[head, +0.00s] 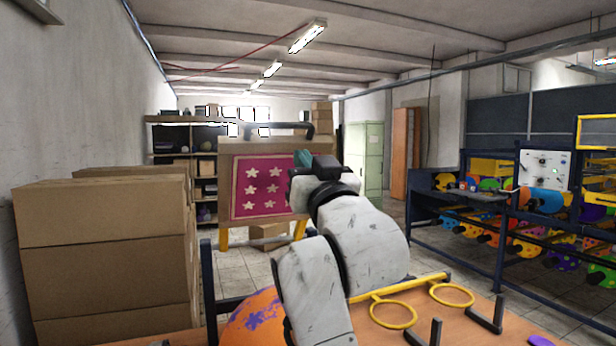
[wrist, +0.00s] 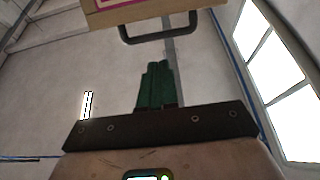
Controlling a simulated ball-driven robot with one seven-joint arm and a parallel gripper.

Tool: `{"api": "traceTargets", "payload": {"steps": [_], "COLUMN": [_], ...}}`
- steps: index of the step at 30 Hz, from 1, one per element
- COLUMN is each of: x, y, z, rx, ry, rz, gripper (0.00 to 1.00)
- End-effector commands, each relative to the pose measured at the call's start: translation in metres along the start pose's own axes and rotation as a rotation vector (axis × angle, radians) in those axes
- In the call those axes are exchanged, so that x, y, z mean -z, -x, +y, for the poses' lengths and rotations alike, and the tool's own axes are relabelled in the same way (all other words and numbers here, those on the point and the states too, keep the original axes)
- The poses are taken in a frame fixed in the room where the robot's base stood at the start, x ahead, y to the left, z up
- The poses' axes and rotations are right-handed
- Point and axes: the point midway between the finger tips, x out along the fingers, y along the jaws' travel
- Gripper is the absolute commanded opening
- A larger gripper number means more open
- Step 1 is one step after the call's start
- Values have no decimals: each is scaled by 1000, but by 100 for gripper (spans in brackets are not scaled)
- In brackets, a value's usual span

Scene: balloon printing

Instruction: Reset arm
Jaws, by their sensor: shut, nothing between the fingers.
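My arm reaches up and forward in the middle of the head view. My gripper (head: 303,158) has teal-green fingers, which also show in the wrist view (wrist: 156,66). The fingers lie together, shut with nothing between them. In the head view they overlap the upper right part of a wooden board (head: 227,185) with a pink panel (head: 262,188) of pale stars. A dark handle (head: 265,126) stands on its top edge. In the wrist view the handle (wrist: 160,40) lies just beyond the fingertips, with a visible gap.
An orange table (head: 470,333) with yellow rings (head: 393,316) and dark pegs lies below my arm. Cardboard boxes (head: 105,240) are stacked at the left. A rack (head: 480,235) with colourful rollers and a white control box (head: 542,169) stands at the right. Tiled floor is open behind the table.

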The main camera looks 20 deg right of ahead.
Motion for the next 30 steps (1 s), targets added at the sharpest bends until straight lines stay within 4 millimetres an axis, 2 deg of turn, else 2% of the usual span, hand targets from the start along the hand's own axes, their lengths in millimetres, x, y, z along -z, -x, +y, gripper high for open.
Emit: {"api": "traceTargets", "payload": {"steps": [3,10,13,14,17,18,20,21,24,26,30], "x": [-1,0,-22,-34,-85,-110,-146,-170,-226,-256,-319], "y": [11,16,22,25,45,56,76,90,132,160,233], "z": [0,0,3,5,13,17,22,26,36,41,52], "rx": [0,0,-4,-7,-17,-22,-30,-34,-45,-50,-60], "ry": [0,-1,0,0,0,2,4,5,7,9,11], "rz": [0,0,-49,-75,-194,-254,-345,-407,-561,-654,-871], "gripper": [0,0,0,0,0,0,0,0,0,0,0]}}
